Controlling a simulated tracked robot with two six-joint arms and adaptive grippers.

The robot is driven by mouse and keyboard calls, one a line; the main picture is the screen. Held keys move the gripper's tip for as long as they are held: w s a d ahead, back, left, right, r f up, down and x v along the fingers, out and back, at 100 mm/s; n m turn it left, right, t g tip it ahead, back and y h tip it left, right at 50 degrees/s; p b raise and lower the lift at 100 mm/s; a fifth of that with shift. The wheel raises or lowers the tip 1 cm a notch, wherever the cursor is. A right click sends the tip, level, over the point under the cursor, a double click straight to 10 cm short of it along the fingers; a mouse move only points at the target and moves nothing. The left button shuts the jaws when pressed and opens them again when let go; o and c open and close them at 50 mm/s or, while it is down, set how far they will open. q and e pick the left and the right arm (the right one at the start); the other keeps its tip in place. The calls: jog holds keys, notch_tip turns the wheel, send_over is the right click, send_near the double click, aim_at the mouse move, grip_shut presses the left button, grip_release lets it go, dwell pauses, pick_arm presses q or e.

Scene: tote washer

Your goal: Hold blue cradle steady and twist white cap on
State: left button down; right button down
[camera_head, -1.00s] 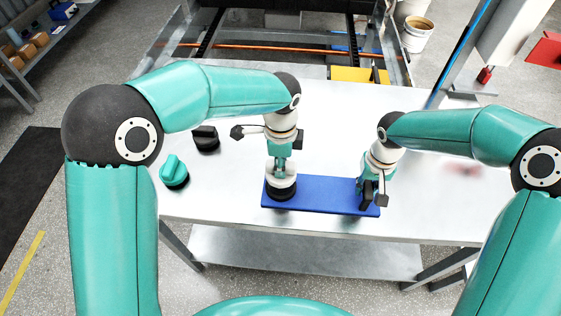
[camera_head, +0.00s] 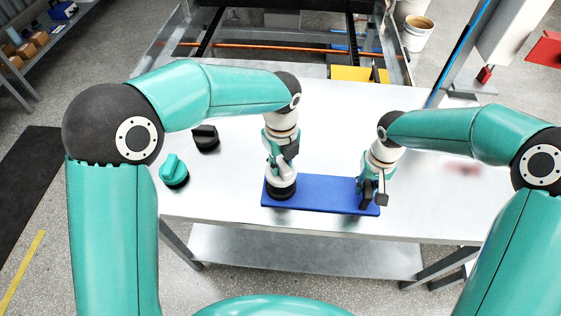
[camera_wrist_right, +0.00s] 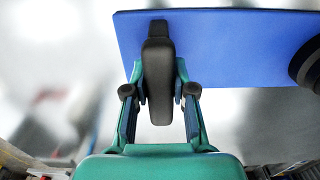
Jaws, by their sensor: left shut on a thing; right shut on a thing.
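The blue cradle (camera_head: 320,196) is a flat blue plate lying near the front edge of the table. A black round socket (camera_head: 282,192) stands at its left end, with the white cap (camera_head: 273,178) upright on top. My left gripper (camera_head: 280,169) points straight down and is shut on the cap; its fingers partly hide it. My right gripper (camera_head: 367,190) is shut on the black upright handle (camera_wrist_right: 158,70) at the cradle's right end. The right wrist view shows the fingers on both sides of that handle, with the blue plate (camera_wrist_right: 225,45) behind and the socket (camera_wrist_right: 308,65) at the edge.
A teal knobbed cap (camera_head: 174,172) and a black knobbed cap (camera_head: 205,139) stand on the table (camera_head: 330,120), left of the cradle. The table behind the cradle is clear. A yellow block (camera_head: 358,75) and a metal frame lie beyond the far edge.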

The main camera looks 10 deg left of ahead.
pick_arm(q)
jog(key=m, duration=0.7)
jog(key=shift+f+m, duration=0.2)
jog(key=shift+m, duration=0.1)
pick_arm(e)
jog(key=shift+s+f, duration=0.2)
jog(key=shift+s, duration=0.05)
pick_arm(q)
jog(key=c, duration=1.3)
grip_release()
jog(key=shift+m, duration=0.3)
jog(key=o, duration=1)
jog(key=shift+r, duration=0.1)
pick_arm(e)
jog(key=shift+w, duration=0.1)
pick_arm(q)
jog(key=shift+r, duration=0.15)
jog(key=shift+r, duration=3.4)
jog(key=shift+w, duration=0.1)
pick_arm(e)
jog(key=c, duration=0.9)
grip_release()
jog(key=shift+w, duration=0.2)
jog(key=shift+r, duration=0.1)
